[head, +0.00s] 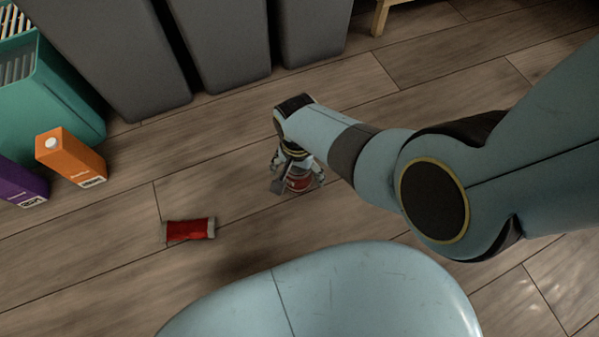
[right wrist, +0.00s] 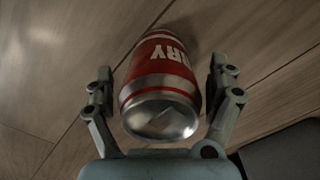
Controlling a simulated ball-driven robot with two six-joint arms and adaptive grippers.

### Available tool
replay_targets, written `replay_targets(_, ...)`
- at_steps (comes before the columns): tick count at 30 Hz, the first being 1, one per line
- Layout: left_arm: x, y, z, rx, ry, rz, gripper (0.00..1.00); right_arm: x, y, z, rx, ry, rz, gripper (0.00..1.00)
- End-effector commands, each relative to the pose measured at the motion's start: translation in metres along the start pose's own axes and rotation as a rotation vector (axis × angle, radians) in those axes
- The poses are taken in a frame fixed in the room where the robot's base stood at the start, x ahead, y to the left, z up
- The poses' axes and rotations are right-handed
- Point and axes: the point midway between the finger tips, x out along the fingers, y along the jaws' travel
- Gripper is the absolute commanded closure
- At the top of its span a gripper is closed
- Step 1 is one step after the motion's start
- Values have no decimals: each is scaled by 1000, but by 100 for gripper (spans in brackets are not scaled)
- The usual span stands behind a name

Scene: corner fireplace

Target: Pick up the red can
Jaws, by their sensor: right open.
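The red can (right wrist: 160,75) has a silver end and white lettering in the right wrist view. It lies between the two spread fingers of my right gripper (right wrist: 163,88), with its silver end toward the palm. A gap shows beside each fingertip, so the gripper is open around the can and not closed on it. In the head view my right gripper (head: 297,182) is low over the floor, and part of the can (head: 301,184) shows behind its fingers. Whether the can stands or lies is hard to tell. My left gripper is out of view.
A red packet (head: 189,230) lies on the wooden floor left of the gripper. An orange carton (head: 72,156), a purple carton (head: 18,184) and a green crate (head: 62,100) are at the left. Grey bins (head: 222,45) line the back. Floor around the can is clear.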

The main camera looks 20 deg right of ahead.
Motion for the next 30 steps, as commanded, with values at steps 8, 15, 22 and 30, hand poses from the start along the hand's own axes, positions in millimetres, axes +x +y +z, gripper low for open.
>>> replay_targets(8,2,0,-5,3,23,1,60,0,-1,0,0,1,-1,10)
replay_targets(15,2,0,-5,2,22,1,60,0,-1,0,0,0,0,38)
replay_targets(22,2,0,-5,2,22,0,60,0,0,0,0,0,0,50)
replay_targets(30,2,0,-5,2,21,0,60,0,0,0,0,0,0,51)
